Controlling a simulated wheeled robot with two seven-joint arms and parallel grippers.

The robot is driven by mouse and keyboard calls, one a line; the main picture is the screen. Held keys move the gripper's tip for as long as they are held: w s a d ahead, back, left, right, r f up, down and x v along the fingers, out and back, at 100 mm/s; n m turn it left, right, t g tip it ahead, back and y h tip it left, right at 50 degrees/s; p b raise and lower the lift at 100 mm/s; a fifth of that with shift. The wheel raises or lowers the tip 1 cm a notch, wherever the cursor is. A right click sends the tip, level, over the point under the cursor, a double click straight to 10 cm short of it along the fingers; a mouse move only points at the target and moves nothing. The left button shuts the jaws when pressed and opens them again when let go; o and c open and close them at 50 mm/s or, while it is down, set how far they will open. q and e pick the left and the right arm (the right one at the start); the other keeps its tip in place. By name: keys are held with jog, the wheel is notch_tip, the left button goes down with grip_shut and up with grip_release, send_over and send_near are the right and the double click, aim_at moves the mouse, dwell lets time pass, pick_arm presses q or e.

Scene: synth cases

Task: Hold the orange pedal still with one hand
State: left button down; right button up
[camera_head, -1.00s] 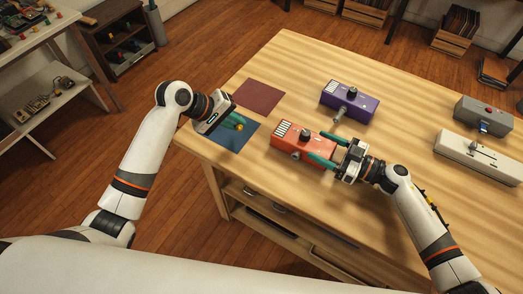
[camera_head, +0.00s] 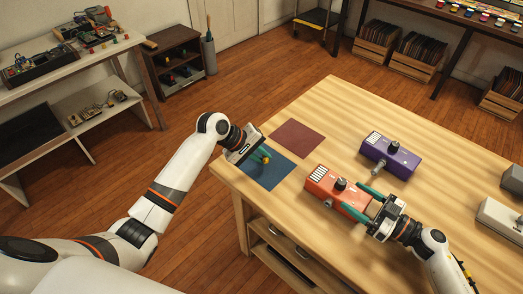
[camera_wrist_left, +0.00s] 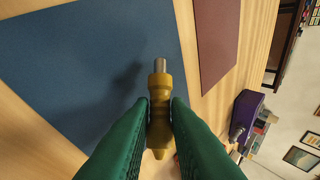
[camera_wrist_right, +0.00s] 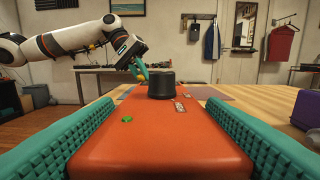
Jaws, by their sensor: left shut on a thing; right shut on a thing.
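The orange pedal (camera_head: 322,182) has a black knob (camera_head: 340,184) on top and sits on the wooden table. My right gripper (camera_head: 352,197) is shut on it, with one green finger along each long side. In the right wrist view the orange pedal (camera_wrist_right: 160,145) fills the space between both fingers, its knob beyond. My left gripper (camera_head: 265,157) is shut on a small yellow plug (camera_wrist_left: 159,112) with a metal tip, held above the blue mat (camera_wrist_left: 70,60). The plug's rear part is partly hidden between the fingers.
A maroon mat (camera_head: 298,136) lies beyond the blue mat. A purple pedal (camera_head: 392,158) stands behind the orange one. A white pedal (camera_head: 498,217) and a grey pedal (camera_head: 514,180) are at the right edge. The table's far middle is clear.

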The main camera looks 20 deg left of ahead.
pick_arm(q)
jog(key=shift+f, duration=0.2)
jog(key=c, duration=1.3)
grip_release()
jog(key=v, duration=1.2)
pick_arm(e)
jog(key=o, duration=1.2)
jog(key=shift+c, duration=0.2)
